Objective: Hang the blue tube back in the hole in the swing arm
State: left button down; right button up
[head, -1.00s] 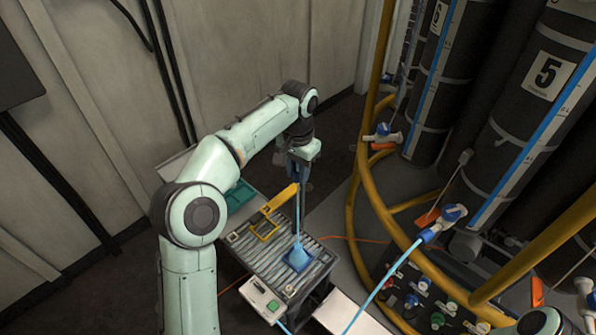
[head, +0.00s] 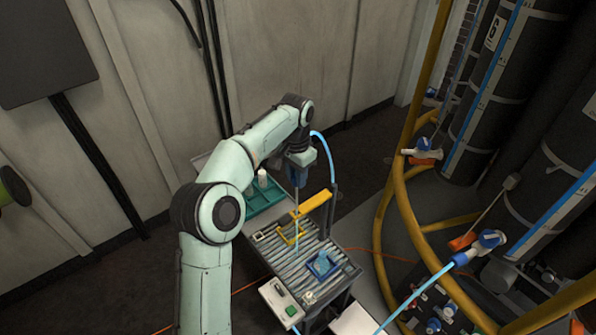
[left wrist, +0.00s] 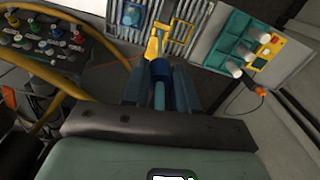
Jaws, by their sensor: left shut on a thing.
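My left gripper (head: 299,178) is shut on the blue tube and holds it above the roller bench. In the left wrist view the blue tube (left wrist: 160,88) lies between the two dark fingers. In the head view a thin light-blue length (head: 296,225) hangs below the gripper. A light-blue hose (head: 327,150) loops from behind the wrist down to the right. The yellow swing arm (head: 314,203) is just below and right of the gripper; it also shows beyond the fingertips in the left wrist view (left wrist: 154,48). I cannot make out its hole. My right gripper is out of view.
A blue block (head: 323,264) sits in a dark blue frame on the roller bench (head: 275,258). A teal tray (head: 264,199) with white cylinders stands behind it. A control box (head: 280,300) is at the front. Yellow pipes (head: 408,220) and black cylinders stand right.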

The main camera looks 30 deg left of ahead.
pick_arm(q)
jog(key=shift+s+r, duration=0.15)
jog(key=shift+s, duration=0.15)
jog(key=shift+w+f, duration=0.2)
jog(key=shift+w, duration=0.2)
jog(key=shift+f+p, duration=0.15)
jog(key=shift+p, duration=0.15)
jog(key=shift+f, duration=0.1)
jog(key=shift+s, duration=0.2)
dwell(0.4)
jog(key=shift+f, duration=0.7)
jog(key=shift+f+b, duration=0.25)
jog(key=shift+b, duration=0.05)
